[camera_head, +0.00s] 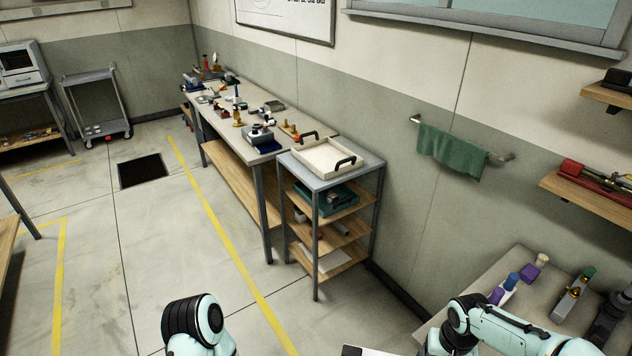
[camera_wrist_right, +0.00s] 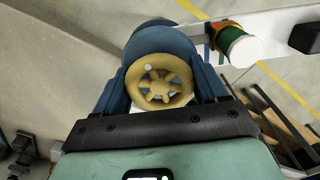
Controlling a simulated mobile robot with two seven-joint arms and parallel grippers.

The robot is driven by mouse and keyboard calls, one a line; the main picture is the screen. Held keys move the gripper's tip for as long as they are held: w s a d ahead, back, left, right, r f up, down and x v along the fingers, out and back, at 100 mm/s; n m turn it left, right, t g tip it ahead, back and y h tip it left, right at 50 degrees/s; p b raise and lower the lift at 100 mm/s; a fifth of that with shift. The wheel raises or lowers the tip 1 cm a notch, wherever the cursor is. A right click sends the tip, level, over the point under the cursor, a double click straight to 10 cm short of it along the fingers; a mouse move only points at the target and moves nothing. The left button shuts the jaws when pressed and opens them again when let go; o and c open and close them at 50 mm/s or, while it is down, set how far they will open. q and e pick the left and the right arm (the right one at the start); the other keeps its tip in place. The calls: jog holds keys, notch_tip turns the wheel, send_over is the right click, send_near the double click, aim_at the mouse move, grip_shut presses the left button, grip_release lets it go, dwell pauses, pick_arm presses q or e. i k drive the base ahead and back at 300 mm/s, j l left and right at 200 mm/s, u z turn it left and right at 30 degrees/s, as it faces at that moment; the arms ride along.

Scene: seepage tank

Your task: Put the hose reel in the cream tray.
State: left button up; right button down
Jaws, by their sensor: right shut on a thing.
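The cream tray (camera_head: 320,158) has two black handles and sits on top of a small grey shelf unit in the head view. It looks empty. In the right wrist view my right gripper (camera_wrist_right: 164,88) is shut on the hose reel (camera_wrist_right: 160,82), a blue body with a yellow spoked wheel facing the camera. The tray is outside the wrist view. My left arm shows at the bottom of the head view, but its gripper is not visible.
A long workbench (camera_head: 262,142) with several tools adjoins the shelf unit (camera_head: 316,215). A grey table (camera_head: 478,291) with bottles stands at the lower right. A green towel (camera_head: 450,151) hangs on the wall rail. The floor (camera_head: 180,240) left of the bench is mostly clear.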

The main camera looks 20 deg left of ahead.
aim_at(326, 159)
jog(key=i+j+u, duration=0.35)
jog(key=i+j, duration=0.95)
jog(key=i, duration=0.15)
jog(key=i+j, duration=0.3)
jog(key=i, duration=0.05)
